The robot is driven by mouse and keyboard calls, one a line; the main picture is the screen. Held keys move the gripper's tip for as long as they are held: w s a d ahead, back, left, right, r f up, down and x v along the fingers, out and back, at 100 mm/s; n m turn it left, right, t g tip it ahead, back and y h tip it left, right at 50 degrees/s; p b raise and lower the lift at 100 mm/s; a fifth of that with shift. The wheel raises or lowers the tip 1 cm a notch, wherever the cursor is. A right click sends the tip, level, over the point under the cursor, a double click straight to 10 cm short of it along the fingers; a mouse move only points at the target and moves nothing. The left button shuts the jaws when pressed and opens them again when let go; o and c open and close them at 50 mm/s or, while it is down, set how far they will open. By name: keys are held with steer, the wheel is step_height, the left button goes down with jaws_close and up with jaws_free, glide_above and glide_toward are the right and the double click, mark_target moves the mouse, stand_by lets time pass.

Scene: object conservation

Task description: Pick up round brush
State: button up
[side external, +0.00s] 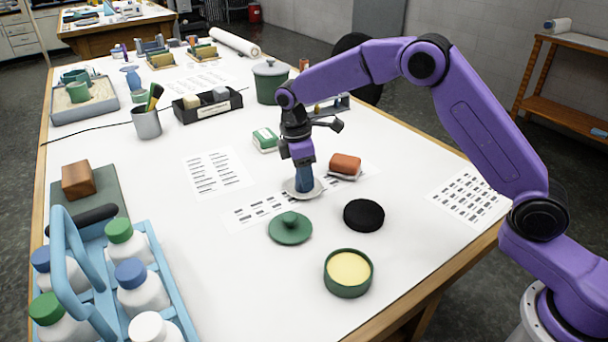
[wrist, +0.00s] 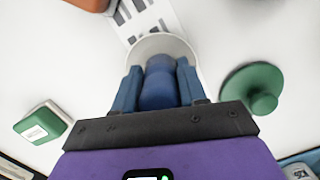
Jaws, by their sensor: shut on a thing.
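The round brush appears to be the piece with a blue rounded handle (wrist: 158,88) and a pale round base (side external: 303,191). It stands upright near the middle of the white table. My gripper (side external: 304,174) points straight down over it. In the wrist view, my gripper's blue fingers (wrist: 157,90) are shut on the two sides of the handle. The fingers hide most of the handle in the side view. The base looks at table level; I cannot tell whether it touches. Its underside is hidden.
A red-brown block on a white base (side external: 345,165) stands close right. A green knobbed lid (side external: 290,229), a black disc (side external: 364,215) and a green tin with yellow filling (side external: 348,272) lie in front. A green-and-white box (side external: 265,140) is behind. A blue bottle carrier (side external: 75,262) stands front left.

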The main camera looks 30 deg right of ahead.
steer(key=shift+r, duration=0.15)
steer(key=shift+r, duration=0.2)
steer(key=r, duration=0.3)
steer(key=shift+s+r, duration=0.1)
steer(key=shift+s, duration=0.1)
steer(key=s+d+r, duration=0.3)
steer(key=s+r, duration=0.6)
steer(key=s, duration=0.4)
steer(key=s+a+f+g+h, duration=0.2)
steer(key=s+a+f+g, duration=0.1)
steer(key=s+a, duration=0.8)
steer(key=shift+f, duration=3.05)
steer(key=shift+a+f, duration=0.1)
steer(key=shift+f, duration=0.5)
